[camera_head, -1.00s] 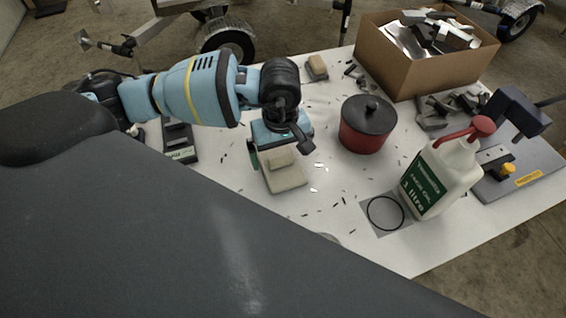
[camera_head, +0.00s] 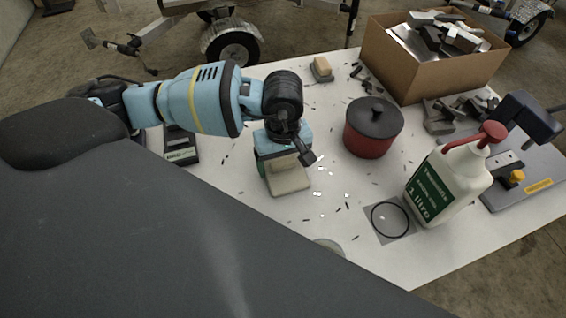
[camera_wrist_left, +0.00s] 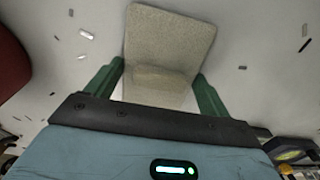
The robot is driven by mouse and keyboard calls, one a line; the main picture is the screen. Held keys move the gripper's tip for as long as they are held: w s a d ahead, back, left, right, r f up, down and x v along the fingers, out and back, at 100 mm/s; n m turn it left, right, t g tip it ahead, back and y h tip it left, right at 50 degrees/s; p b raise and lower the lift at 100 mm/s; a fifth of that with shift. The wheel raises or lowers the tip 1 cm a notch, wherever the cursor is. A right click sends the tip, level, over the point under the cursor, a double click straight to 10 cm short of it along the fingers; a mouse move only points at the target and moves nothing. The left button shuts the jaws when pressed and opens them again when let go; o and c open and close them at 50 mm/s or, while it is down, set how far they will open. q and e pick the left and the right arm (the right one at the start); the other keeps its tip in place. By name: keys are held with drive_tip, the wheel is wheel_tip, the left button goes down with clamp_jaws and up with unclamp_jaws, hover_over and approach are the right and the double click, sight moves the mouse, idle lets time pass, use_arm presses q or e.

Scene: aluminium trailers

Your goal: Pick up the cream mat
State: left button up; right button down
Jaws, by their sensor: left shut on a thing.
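The cream mat (camera_head: 291,183) lies on the white table in the middle of the head view, below my left gripper (camera_head: 277,160). The mat also shows in the left wrist view (camera_wrist_left: 172,38), reaching away from the jaws. A raised cream part of it sits between the green fingers of the left gripper (camera_wrist_left: 158,82), which are shut on it. In the head view the gripper hides the mat's upper part. I cannot tell whether the mat is clear of the table. My right gripper is not in view.
A red pot with a black lid (camera_head: 373,128) stands right of the gripper. A white bottle (camera_head: 449,183) stands near a black ring (camera_head: 390,219). A cardboard box of metal pieces (camera_head: 407,68) stands at the back. A brush-like block (camera_head: 322,69) lies behind the gripper. Small scraps litter the table.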

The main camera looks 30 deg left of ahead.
sight(287, 164)
use_arm(q)
drive_tip(key=shift+r, duration=0.65)
drive_tip(key=r, duration=0.1)
drive_tip(key=d+r+p, duration=0.1)
drive_tip(key=shift+r+p, duration=0.3)
drive_tip(key=shift+r, duration=0.05)
drive_tip(key=d, duration=1)
drive_tip(key=s+d+r, duration=0.1)
drive_tip(key=d, duration=0.4)
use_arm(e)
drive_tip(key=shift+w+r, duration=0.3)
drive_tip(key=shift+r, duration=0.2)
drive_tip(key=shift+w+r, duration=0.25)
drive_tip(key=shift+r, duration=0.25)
